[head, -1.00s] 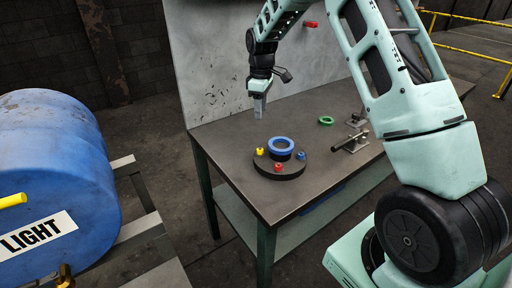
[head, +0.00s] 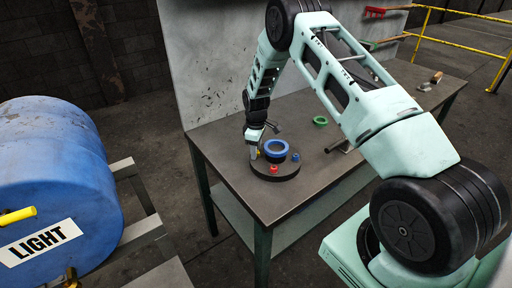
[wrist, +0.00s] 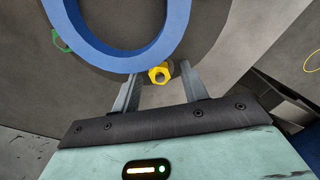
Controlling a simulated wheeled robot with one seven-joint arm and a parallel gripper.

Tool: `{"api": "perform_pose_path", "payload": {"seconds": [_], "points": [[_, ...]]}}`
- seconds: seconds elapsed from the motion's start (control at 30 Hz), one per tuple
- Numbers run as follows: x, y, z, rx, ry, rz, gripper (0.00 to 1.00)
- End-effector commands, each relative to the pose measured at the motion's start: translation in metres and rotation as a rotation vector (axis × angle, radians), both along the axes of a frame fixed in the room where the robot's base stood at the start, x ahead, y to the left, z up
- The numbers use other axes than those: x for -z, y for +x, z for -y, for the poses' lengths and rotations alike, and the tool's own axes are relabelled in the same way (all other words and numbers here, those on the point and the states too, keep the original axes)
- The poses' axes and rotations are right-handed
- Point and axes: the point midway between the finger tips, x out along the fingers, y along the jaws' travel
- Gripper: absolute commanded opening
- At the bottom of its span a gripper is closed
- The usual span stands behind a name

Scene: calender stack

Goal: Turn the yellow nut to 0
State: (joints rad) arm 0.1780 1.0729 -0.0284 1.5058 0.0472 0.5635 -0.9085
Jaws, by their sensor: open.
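The yellow nut (wrist: 159,74) sits on a dark round base (head: 276,171), beside a blue ring (head: 275,148). In the wrist view the nut lies between the two fingers of my gripper (wrist: 159,82), near their tips. In the head view my gripper (head: 254,152) is low at the left edge of the base, and the nut (head: 258,153) is mostly hidden. I see no number markings around the nut.
A red nut (head: 274,170) and a blue nut (head: 296,157) also sit on the base. A grey panel stands behind; a blue barrel (head: 50,185) is at left.

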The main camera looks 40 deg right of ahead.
Motion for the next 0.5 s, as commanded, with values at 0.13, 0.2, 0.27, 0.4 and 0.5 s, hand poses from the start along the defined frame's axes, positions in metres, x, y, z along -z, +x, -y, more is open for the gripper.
{"api": "perform_pose_path", "payload": {"seconds": [0.13,0.2,0.27,0.4,0.5], "points": [[0.0007,0.0002,0.0001,0.0,-0.001,0.001,0.44],[0.0007,0.0002,0.0001,0.0,-0.001,0.001,0.44],[0.0006,0.0002,0.0001,0.0,0.0,0.0,0.38],[0.0005,0.0001,0.0002,0.0,0.0,0.0,0.0],[0.0004,0.0001,0.0002,0.0,0.0,0.0,0.0]]}}
